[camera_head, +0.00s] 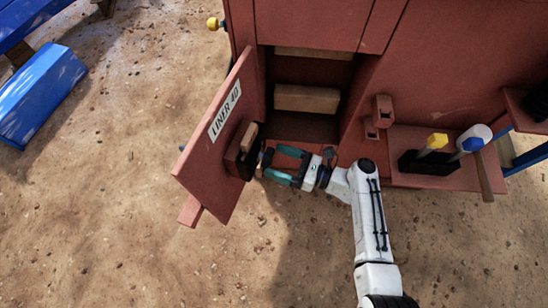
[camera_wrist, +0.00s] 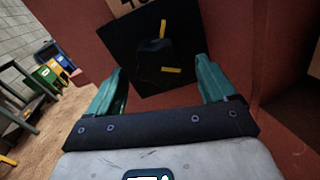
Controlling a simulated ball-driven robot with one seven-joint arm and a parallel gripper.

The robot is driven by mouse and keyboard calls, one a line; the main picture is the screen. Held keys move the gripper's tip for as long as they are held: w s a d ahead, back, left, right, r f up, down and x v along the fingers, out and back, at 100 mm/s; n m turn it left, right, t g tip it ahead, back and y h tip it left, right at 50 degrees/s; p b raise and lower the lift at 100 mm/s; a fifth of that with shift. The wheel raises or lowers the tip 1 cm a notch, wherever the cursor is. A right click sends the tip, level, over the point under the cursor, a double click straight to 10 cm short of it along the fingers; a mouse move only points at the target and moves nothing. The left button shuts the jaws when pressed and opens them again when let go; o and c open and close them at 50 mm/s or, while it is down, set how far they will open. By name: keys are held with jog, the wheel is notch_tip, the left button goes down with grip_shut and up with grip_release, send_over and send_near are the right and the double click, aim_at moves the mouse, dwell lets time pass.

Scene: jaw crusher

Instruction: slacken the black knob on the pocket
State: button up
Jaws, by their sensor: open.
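A red door (camera_head: 212,160) labelled LINER 40 stands swung open on the left of the machine. On its inner face is a black pocket (camera_head: 246,166) with a brown block in it. In the wrist view the pocket's front is a dark square plate (camera_wrist: 122,42). The black knob (camera_wrist: 153,56) stands out from it, with yellow marks at its top and lower side. My gripper (camera_head: 270,161) is open, its teal fingers pointing at the pocket. In the wrist view the knob lies ahead between the fingertips (camera_wrist: 160,66), without clear contact; the exact gap is hard to tell.
The open compartment behind the door holds a tan block (camera_head: 307,99). A red shelf (camera_head: 440,178) to the right carries a black holder (camera_head: 430,162) with a yellow-topped tool, and a mallet-like tool (camera_head: 474,138). A blue box (camera_head: 42,95) lies at the left. The sandy ground in front is clear.

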jog(key=shift+x, duration=1.05)
jog(key=c, duration=1.1)
jog(key=shift+o, duration=0.2)
